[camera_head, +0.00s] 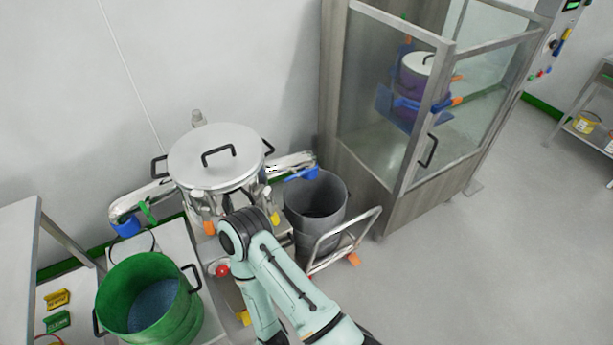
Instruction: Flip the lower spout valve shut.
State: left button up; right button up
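A steel vessel with a round lid (216,156) and black handles stands against the wall. A metal spout (145,196) extends from its left side, with a blue end (126,226) and a green lever-like part (148,212). Another metal spout (289,163) extends right, with a blue part (301,174). I cannot tell which part is the lower spout valve or how it is set. One of my arms, apparently the right, rises from the bottom and bends in front of the vessel, covering part of its underside.
A green bin (112,290) holding blue-grey material stands lower left. A grey bin (316,215) stands right of the vessel, beside a metal-railed cart (345,243). A glazed cabinet (390,160) stands right. The floor (500,270) at lower right is clear.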

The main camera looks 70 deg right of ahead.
aim_at(296, 174)
jog(key=z, duration=2.2)
jog(key=k+l, duration=0.05)
jog(key=l, duration=0.05)
